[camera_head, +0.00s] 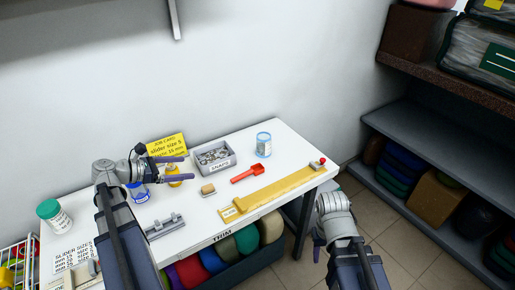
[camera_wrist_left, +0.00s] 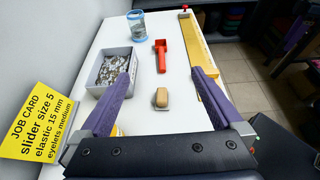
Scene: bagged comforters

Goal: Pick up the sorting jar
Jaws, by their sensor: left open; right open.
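A clear jar with a blue rim (camera_head: 264,145) stands upright at the back of the white table; it also shows at the far end in the left wrist view (camera_wrist_left: 137,25). Other jars are a green-lidded white one (camera_head: 54,215), a blue one (camera_head: 138,192) and a small orange-yellow one (camera_head: 173,177). No readable label tells which is the sorting jar. My left gripper (camera_head: 189,168) is open and empty above the table, left of the grey bin and apart from the clear jar. My right gripper (camera_head: 318,246) is open, off the table's right front side.
A grey bin of small parts (camera_head: 214,158), a red scoop (camera_head: 248,173), a tan-topped block (camera_head: 208,190) and a long yellow ruler (camera_head: 275,192) lie on the table (camera_head: 200,232). A yellow job card (camera_head: 166,147) stands behind. Shelves (camera_head: 440,150) line the right.

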